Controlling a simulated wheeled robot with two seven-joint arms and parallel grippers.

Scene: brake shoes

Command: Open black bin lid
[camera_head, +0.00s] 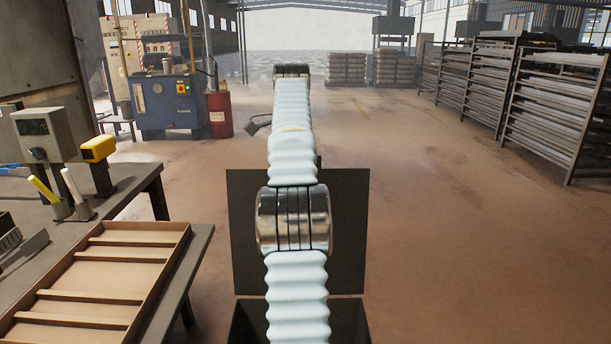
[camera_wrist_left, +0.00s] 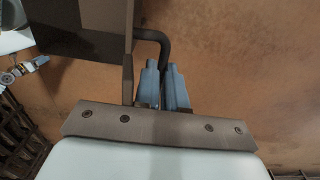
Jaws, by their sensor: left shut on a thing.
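The black bin shows in the head view as a dark upright panel (camera_head: 347,235) behind my pale arm, with a second dark part (camera_head: 350,322) below it at the bottom edge. I cannot tell clearly which part is lid and which is body. In the left wrist view, a dark panel (camera_wrist_left: 75,42) with a lighter edge fills the upper left. A bent black handle (camera_wrist_left: 165,45) stands out beside it. My left gripper (camera_wrist_left: 164,68) is shut on this handle, its blue-grey fingers close together. In the head view, I cannot make the left gripper out clearly.
A table (camera_head: 200,245) with a shallow wooden tray (camera_head: 160,225) stands at the left. A blue machine (camera_head: 165,105) and a red drum (camera_head: 219,115) stand farther back. Metal racks (camera_head: 545,105) line the right. The floor right of the bin is clear.

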